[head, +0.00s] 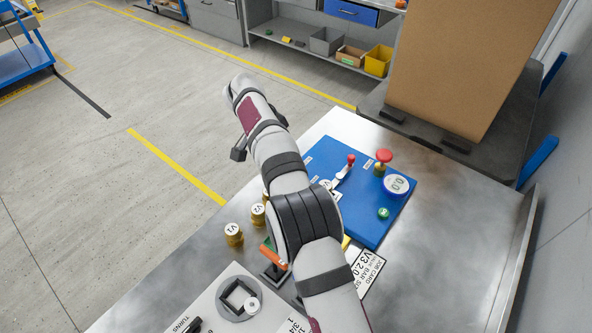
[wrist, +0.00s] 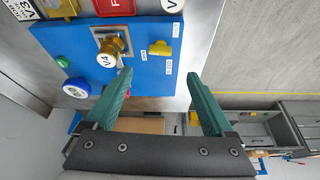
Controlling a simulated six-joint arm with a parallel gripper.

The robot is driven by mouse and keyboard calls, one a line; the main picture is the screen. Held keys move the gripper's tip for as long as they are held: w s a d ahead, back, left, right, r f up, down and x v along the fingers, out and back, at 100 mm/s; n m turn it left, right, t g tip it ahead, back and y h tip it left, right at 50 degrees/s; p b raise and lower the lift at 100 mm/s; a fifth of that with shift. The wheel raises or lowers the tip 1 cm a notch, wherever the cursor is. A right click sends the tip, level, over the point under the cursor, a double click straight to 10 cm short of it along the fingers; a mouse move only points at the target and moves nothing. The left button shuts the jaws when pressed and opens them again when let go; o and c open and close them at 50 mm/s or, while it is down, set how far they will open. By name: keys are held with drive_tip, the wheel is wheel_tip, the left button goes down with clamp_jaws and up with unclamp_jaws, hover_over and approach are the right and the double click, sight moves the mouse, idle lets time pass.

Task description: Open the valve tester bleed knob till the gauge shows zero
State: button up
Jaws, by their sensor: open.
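The valve tester is a blue panel (head: 375,222), also in the wrist view (wrist: 145,98). Its round gauge (head: 396,185) appears to read 0.0; the gauge also shows in the wrist view (wrist: 76,88), too small to read. The yellow bleed knob (wrist: 160,48) stands on the panel between small labels. My arm seems to hide it in the head view. A brass valve marked V4 (wrist: 107,56) sits in the grey holder beside the knob. My gripper (wrist: 160,74) is open and empty, its green fingers apart and short of the knob. The arm hides it in the head view.
A red-ball lever (head: 350,160), a red knob (head: 384,156) and a green button (head: 383,213) are on the panel. Valves V1 (head: 233,235) and V2 (head: 258,214) stand left of my arm. A cardboard box (head: 465,60) stands behind. The metal table is bare at right.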

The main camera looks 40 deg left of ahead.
drive_tip(key=x, duration=1.1)
drive_tip(key=shift+w, duration=0.1)
